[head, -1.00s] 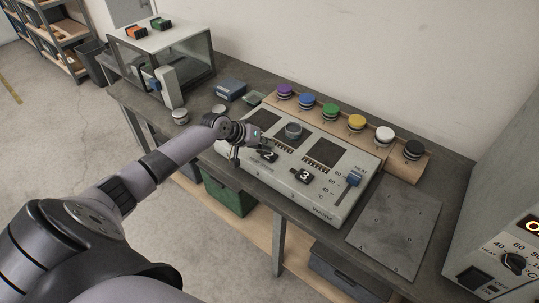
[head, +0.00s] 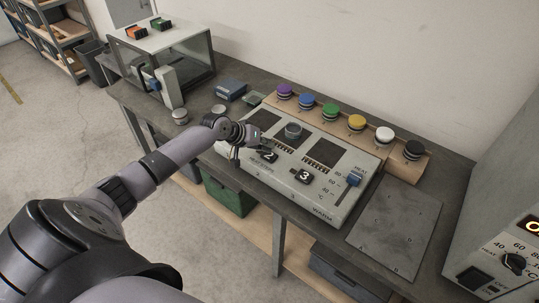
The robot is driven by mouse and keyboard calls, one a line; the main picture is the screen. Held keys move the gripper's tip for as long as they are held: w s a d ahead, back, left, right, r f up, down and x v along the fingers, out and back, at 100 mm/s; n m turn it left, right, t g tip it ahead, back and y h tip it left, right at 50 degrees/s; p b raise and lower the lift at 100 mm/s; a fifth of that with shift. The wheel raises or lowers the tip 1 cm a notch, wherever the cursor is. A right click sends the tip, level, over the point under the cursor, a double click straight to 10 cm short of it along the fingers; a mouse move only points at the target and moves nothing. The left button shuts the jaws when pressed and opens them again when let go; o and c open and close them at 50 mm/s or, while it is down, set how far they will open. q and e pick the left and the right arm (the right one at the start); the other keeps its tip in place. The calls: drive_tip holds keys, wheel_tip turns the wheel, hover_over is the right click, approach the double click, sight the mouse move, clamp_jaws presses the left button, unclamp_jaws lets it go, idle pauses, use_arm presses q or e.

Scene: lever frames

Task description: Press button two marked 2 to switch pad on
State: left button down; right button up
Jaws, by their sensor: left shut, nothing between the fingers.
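The pale control panel (head: 333,194) lies on the dark bench. Button two (head: 268,156) is a dark key with a white 2 near the panel's front edge. Button three (head: 304,176), marked 3, is to its right. My left gripper (head: 246,150) is shut and empty, just left of button two. I cannot tell whether it touches the button. It hides the panel's left front part, where no other button shows. My right gripper is out of view.
A flat grey plate (head: 394,232) lies right, beside a heater box (head: 509,235). A glass case (head: 180,62) stands far left.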

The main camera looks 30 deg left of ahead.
sight(267, 154)
use_arm(q)
drive_tip(key=shift+f, duration=0.4)
drive_tip(key=shift+f+b, duration=0.3)
idle(0.3)
drive_tip(key=shift+r, duration=0.15)
drive_tip(key=shift+r+p, duration=0.6)
drive_tip(key=shift+p, duration=0.2)
wheel_tip(267, 154, up, 6)
drive_tip(key=p, duration=0.5)
idle(0.8)
